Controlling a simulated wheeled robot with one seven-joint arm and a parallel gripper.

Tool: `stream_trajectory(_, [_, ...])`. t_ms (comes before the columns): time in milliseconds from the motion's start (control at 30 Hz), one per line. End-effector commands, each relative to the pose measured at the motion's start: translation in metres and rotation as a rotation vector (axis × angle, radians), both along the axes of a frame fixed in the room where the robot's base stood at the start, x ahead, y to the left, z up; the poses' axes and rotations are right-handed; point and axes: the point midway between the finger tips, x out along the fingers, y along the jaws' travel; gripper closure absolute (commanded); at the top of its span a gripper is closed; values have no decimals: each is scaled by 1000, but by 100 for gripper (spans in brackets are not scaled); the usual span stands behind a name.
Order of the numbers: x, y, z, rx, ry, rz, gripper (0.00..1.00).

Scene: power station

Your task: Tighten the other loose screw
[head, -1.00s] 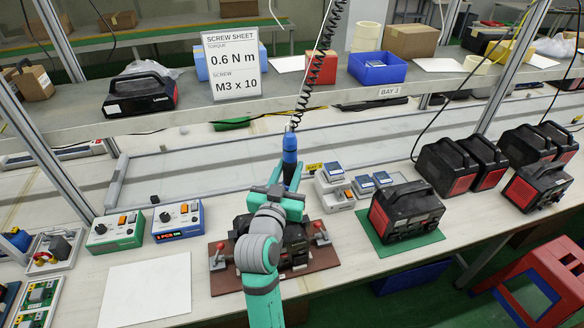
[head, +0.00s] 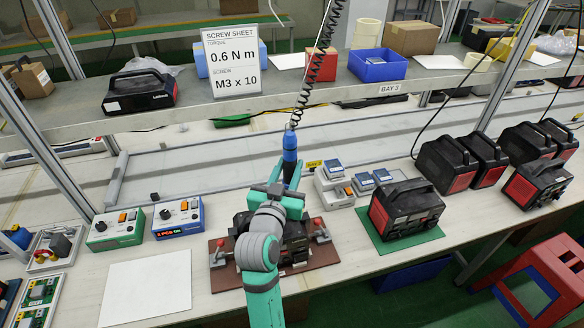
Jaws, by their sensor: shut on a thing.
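My gripper (head: 288,186) is shut on the blue electric screwdriver (head: 289,147), which stands upright and hangs from a black coiled cord (head: 312,85). Below it, a black power station unit (head: 295,238) sits on a brown fixture board (head: 228,278) with red-knobbed clamps at its left and right. My arm covers most of the unit, so the screws and the screwdriver's bit are hidden. The screw sheet (head: 233,60) on the shelf reads 0.6 N m and M3 x 10.
A green control box (head: 115,231) and a blue one (head: 178,219) stand left, behind a blank white sheet (head: 147,287). A black and red power station (head: 405,209) stands on a green mat at right. Small grey boxes (head: 333,186) stand close behind the fixture's right side.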

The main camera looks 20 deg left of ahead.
Motion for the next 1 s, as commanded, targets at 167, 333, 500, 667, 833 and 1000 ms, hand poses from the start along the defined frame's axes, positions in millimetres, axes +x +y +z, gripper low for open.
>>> stream_trajectory(167, [0,1,-2,-1,1,1,100])
stream_trajectory(333, [0,1,-4,-1,0,1,100])
stream_trajectory(500, [0,1,-5,-1,0,1,100])
stream_trajectory(667, [0,1,-7,-1,0,1,100])
stream_trajectory(833, [0,1,-9,-1,1,1,100])
stream_trajectory(1000, [0,1,-10,-1,2,1,100])
